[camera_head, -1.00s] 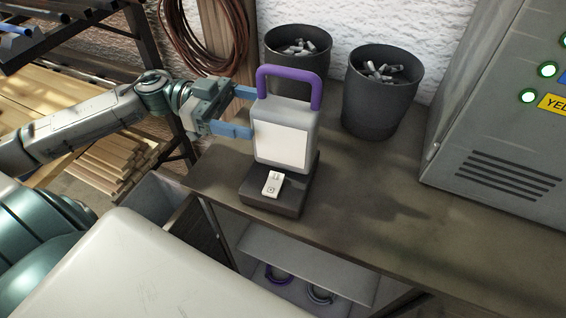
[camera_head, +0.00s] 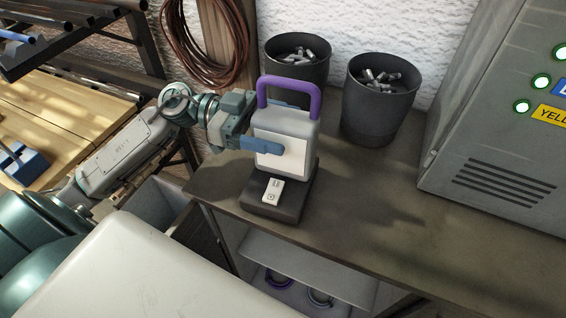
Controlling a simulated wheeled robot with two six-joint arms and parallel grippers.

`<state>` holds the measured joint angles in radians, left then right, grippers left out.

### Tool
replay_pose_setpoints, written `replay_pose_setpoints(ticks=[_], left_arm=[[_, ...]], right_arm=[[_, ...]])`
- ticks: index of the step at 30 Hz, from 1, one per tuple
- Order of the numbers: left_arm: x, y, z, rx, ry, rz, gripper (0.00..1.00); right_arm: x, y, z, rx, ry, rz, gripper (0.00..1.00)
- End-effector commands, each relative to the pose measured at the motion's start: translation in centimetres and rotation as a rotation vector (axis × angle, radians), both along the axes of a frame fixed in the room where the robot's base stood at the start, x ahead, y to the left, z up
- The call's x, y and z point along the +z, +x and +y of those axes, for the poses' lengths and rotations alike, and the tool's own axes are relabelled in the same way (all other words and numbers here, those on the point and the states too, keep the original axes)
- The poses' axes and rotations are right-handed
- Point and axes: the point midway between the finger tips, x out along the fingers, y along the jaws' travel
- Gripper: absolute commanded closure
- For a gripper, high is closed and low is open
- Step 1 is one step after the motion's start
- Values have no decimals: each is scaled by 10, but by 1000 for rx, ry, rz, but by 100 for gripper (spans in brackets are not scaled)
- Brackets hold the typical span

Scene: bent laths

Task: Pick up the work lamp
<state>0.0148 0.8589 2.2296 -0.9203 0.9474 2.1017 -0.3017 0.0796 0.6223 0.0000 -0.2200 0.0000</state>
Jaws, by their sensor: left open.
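The work lamp (camera_head: 296,160) has a grey body, a white front panel and a purple handle on top. It stands upright on a dark block (camera_head: 292,208) on the bench. My left gripper (camera_head: 280,130) reaches in from the left with its blue fingers apart. One finger lies in front of the lamp's panel; the other is mostly hidden behind the lamp, a bit showing through the handle. I cannot tell whether either finger touches the lamp. My right gripper is out of view.
A small white piece (camera_head: 273,190) lies on the block's front. Two dark bins (camera_head: 378,110) with metal pieces stand behind, and a grey cabinet (camera_head: 500,130) stands at the right. The bench top (camera_head: 400,205) is clear between lamp and cabinet. A shelf below holds rings.

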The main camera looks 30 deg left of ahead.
Motion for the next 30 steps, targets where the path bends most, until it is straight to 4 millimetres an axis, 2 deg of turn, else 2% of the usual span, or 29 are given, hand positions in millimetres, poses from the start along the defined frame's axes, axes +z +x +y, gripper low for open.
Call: replay_pose_setpoints(ticks=[8,19,30], left_arm=[[0,0,-1,0,1,1,26],[0,0,-1,0,1,0,98],[2,0,0,0,-2,0,100]], right_arm=[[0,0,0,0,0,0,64],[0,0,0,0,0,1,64],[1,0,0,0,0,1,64]])
